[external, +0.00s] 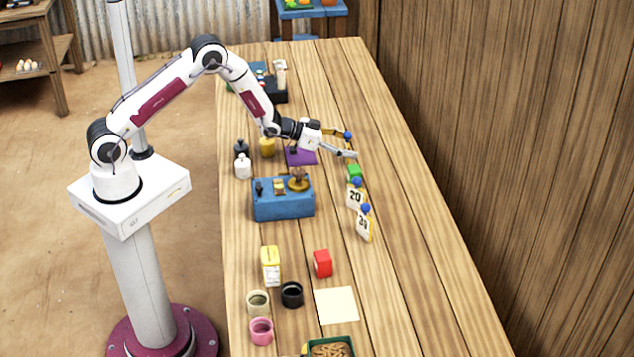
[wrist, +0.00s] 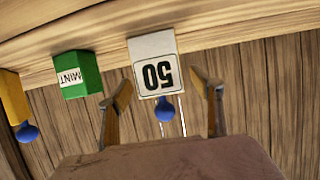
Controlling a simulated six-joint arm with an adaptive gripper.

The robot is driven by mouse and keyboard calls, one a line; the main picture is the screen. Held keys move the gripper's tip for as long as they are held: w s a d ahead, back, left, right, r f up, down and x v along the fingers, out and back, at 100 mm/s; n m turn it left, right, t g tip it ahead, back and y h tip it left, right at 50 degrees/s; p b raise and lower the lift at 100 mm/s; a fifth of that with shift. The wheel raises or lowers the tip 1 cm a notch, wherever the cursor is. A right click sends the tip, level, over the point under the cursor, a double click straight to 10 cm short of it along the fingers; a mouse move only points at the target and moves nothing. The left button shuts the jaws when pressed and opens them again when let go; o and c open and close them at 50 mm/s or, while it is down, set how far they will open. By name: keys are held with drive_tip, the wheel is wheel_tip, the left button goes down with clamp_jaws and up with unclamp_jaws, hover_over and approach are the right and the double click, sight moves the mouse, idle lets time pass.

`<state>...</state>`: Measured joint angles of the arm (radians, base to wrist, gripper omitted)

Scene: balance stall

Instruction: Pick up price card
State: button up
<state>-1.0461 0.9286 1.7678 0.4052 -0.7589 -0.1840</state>
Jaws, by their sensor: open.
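A white price card (wrist: 154,68) reading 50, upside down in the wrist view, has a blue ball (wrist: 164,108) attached. My gripper (wrist: 162,88) is open, with one finger on each side of the card and gaps showing between them. In the external view my gripper (external: 350,146) reaches out low over the table; a blue ball (external: 348,134) shows at its far finger, and the card itself is hidden there. Two other price cards, one reading 20 (external: 354,197) and one whose number looks like 30 (external: 363,226), stand nearer the camera, each with a blue ball.
A green box (external: 354,172) labelled MINT in the wrist view (wrist: 77,76) stands close beside the 50 card. A purple item (external: 299,156) lies under my wrist. A blue scale-like box (external: 283,202) stands nearer. The table's right side (external: 430,220) is clear up to the wooden wall.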

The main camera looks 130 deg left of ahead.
sight(348, 132)
drive_tip(key=c, duration=1.1)
drive_tip(key=shift+r, duration=5.05)
